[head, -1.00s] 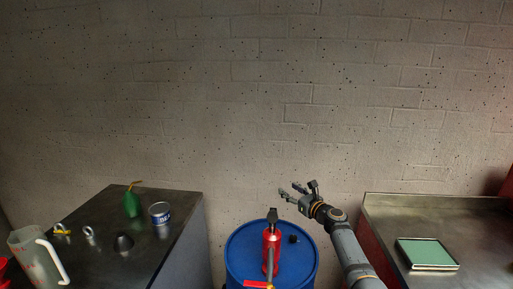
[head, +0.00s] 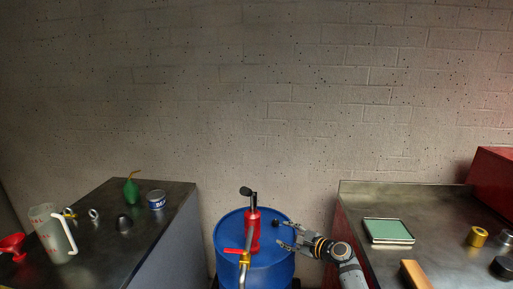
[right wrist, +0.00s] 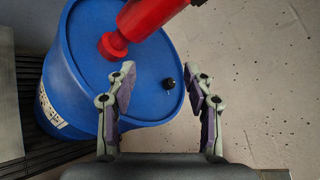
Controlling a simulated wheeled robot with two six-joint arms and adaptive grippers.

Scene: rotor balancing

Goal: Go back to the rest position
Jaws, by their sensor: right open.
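My right gripper (head: 290,236) is open and empty beside the right side of the blue drum (head: 266,268). In the right wrist view, the fingers of the right gripper (right wrist: 160,72) are spread wide, with the drum's blue top (right wrist: 92,52) beyond them and nothing between them. A red pump (head: 253,232) with a black top and a grey spout stands on the drum. It also shows in the right wrist view (right wrist: 140,22). A small black cap (right wrist: 168,83) sits on the drum top near its rim. My left gripper is not in view.
The right bench (head: 440,205) holds a green-topped tray (head: 388,231), a brass piece (head: 477,236) and a wooden block (head: 414,275).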

